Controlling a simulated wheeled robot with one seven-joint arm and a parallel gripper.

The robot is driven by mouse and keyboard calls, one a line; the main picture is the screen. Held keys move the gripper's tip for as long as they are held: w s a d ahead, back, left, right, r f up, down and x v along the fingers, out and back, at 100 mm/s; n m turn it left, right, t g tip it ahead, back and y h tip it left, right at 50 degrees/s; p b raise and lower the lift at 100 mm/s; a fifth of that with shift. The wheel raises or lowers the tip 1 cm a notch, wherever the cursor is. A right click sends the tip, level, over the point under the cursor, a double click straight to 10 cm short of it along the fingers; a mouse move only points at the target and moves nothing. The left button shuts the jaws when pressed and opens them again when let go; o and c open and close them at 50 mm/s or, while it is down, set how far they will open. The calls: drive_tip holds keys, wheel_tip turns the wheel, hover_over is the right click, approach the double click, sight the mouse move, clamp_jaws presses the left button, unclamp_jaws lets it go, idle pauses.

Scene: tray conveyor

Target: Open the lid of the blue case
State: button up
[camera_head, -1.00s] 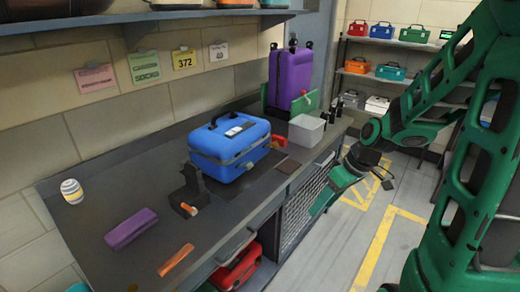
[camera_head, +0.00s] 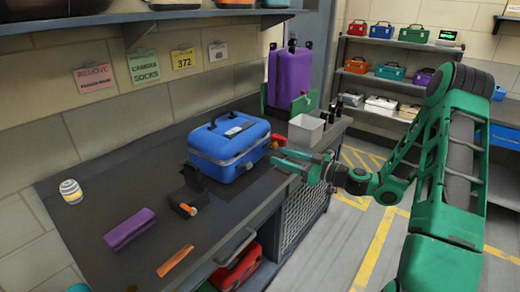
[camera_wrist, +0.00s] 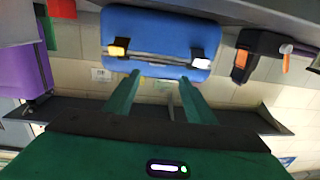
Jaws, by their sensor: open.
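The blue case (camera_head: 228,150) stands upright on the dark workbench with its lid shut and a dark handle on top. In the wrist view the blue case (camera_wrist: 155,25) lies just beyond my fingertips, with two latches on the side facing me, one yellowish (camera_wrist: 117,47) and one white (camera_wrist: 201,59). My gripper (camera_head: 284,162) is at the right of the case, over the bench's front edge, with its green fingers pointing at the case. The wrist view shows my gripper (camera_wrist: 160,90) with its fingers apart and nothing between them; I see no clear contact with the case.
A black holder (camera_head: 190,192) stands in front of the case. A purple box (camera_head: 129,229), an orange strip (camera_head: 175,260) and a can (camera_head: 71,191) lie to the left. A grey bin (camera_head: 306,131) and purple suitcase (camera_head: 291,78) stand behind. A shelf (camera_head: 220,13) overhangs the bench.

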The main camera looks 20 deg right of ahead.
drive_tip(key=x, duration=1)
drive_tip(key=shift+w+r, duration=0.2)
drive_tip(key=shift+w, duration=0.25)
clamp_jaws()
drive_tip(key=shift+d, duration=0.1)
